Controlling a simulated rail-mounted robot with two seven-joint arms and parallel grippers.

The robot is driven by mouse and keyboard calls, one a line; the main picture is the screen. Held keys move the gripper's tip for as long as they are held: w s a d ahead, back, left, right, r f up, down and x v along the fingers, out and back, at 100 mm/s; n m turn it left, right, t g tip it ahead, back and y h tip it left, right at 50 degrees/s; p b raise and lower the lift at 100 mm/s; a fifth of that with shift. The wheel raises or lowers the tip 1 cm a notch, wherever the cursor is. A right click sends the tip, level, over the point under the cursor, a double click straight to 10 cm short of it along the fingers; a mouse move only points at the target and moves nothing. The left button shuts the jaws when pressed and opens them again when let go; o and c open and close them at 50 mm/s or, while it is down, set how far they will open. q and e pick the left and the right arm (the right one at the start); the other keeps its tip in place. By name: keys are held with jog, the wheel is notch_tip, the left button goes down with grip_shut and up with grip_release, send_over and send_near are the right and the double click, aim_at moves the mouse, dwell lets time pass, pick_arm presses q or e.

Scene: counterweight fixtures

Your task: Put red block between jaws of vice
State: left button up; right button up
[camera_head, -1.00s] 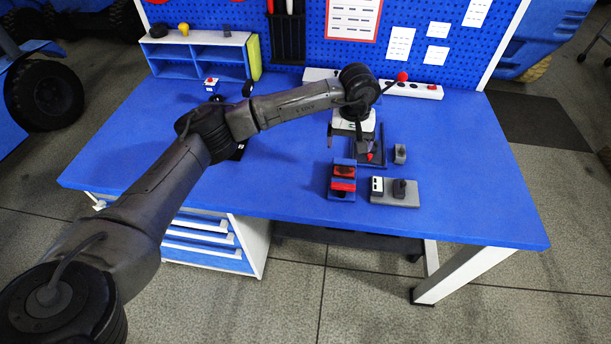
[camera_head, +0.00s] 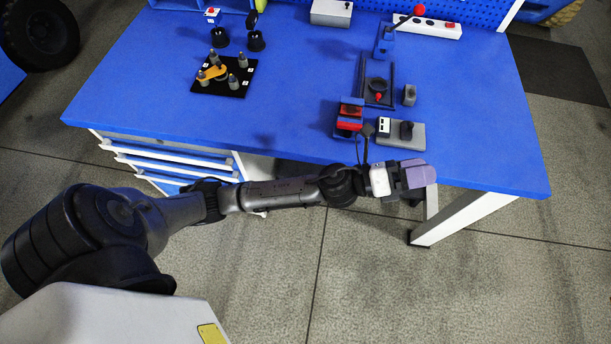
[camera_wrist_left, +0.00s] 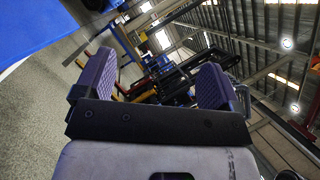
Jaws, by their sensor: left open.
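A small blue fixture with red and dark pieces (camera_head: 350,116) stands near the front of the table. I cannot tell at this size which red piece is the block and which part is a vice jaw. Behind it is a dark framed plate (camera_head: 376,80) with a round dark part and a small red piece (camera_head: 378,97). My left gripper (camera_head: 426,174) is at the table's front edge, to the right of and nearer than the blue fixture. Its purple fingers (camera_wrist_left: 155,82) are apart with nothing between them. My right gripper is not in view.
A grey plate (camera_head: 416,143) with a white block and dark knob lies behind my left gripper. A blue lever fixture (camera_head: 385,42) with a red ball stands behind. A black board (camera_head: 236,91) with posts lies left. The table's middle is mostly clear.

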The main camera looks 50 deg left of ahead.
pick_arm(q)
jog(key=s+a+f+n+g+y, duration=0.2)
jog(key=s+a+f+n+y, duration=0.4)
jog(key=n, duration=0.5)
jog(key=s+a+f+n+g+y, duration=0.3)
jog(key=s+a+f+n+y, duration=0.15)
jog(key=f+n+y, duration=0.5)
jog(key=s+f+n+g+h, duration=0.1)
jog(key=s+f+n+g, duration=0.2)
jog(key=s, duration=0.6)
jog(key=s+f+n+g+h, duration=0.2)
jog(key=s+n+g, duration=0.4)
jog(key=s, duration=0.3)
jog(key=shift+s+a+f, duration=0.3)
jog(key=shift+s+f, duration=0.1)
jog(key=shift+f, duration=0.35)
